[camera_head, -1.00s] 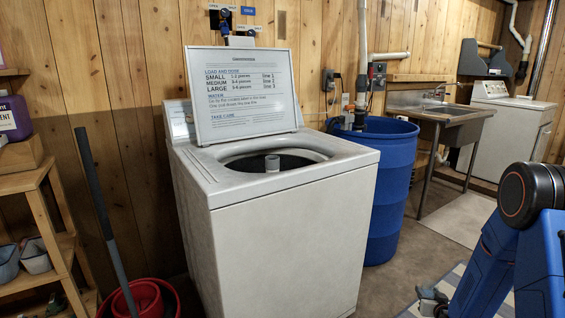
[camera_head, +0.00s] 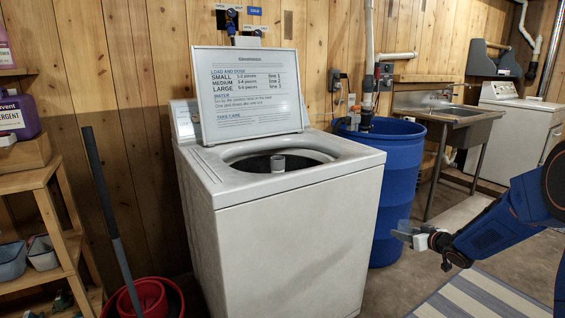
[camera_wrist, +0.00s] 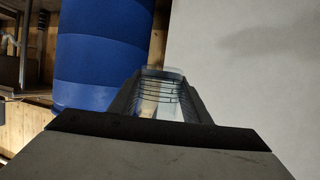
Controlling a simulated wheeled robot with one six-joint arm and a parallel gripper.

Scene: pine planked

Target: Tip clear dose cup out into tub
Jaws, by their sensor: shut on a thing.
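The clear dose cup (camera_wrist: 162,90) is held between the fingers of my gripper (camera_wrist: 160,105) in the wrist view, with dark lines across its wall. Whether it holds liquid is not clear to me. In the head view my gripper (camera_head: 425,240) is at the right, in front of the blue barrel, with the clear cup (camera_head: 404,230) at its tip. The tub (camera_head: 245,164) is the open top of the white washer, with a grey agitator post (camera_head: 277,163) in its middle. My gripper is to the right of the washer, lower than its rim and apart from it.
The washer's lid (camera_head: 250,95) stands open with printed instructions. A blue barrel (camera_head: 392,185) stands right of the washer. A wooden shelf (camera_head: 50,215) with a purple detergent jug (camera_head: 18,115) is at left. A red bucket (camera_head: 145,298) with a dark handle stands on the floor.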

